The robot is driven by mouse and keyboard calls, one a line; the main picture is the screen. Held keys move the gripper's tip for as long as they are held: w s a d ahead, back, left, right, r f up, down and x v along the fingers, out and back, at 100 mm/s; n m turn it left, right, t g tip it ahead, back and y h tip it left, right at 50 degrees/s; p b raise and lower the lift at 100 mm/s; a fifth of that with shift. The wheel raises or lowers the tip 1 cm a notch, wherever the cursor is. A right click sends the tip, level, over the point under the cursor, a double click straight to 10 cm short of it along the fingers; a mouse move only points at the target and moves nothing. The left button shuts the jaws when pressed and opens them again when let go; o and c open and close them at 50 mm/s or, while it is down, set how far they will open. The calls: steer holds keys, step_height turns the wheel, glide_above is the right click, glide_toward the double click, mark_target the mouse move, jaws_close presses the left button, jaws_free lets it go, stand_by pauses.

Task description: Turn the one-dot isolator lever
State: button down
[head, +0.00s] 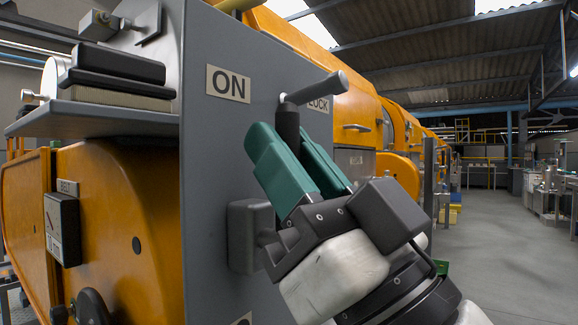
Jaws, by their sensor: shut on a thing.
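A lever with a grey metal shaft (322,88) and a black grip (289,122) sticks out from the grey panel (215,150). The grip hangs down from the shaft's near end. My gripper (284,142), with two teal fingers, is shut on the black grip from below. The fingers hide the grip's lower part. An ON label (228,84) is on the panel to the left of the lever. A second label (319,104), partly hidden behind the shaft, ends in "OCK". I cannot see a one-dot mark on the lever.
A dark grey box (247,236) on the panel stands close left of my gripper. Orange machine housings (110,200) lie left and behind. A grey shelf (95,118) juts out at left. An open floor aisle (500,240) runs along the right.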

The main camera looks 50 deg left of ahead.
steer(key=shift+f, duration=0.1)
steer(key=c, duration=1.1)
jaws_free()
steer(key=shift+o, duration=0.2)
steer(key=b+v, duration=0.2)
steer(key=v, duration=0.8)
steer(key=shift+d+f, duration=0.25)
steer(key=shift+d, duration=0.05)
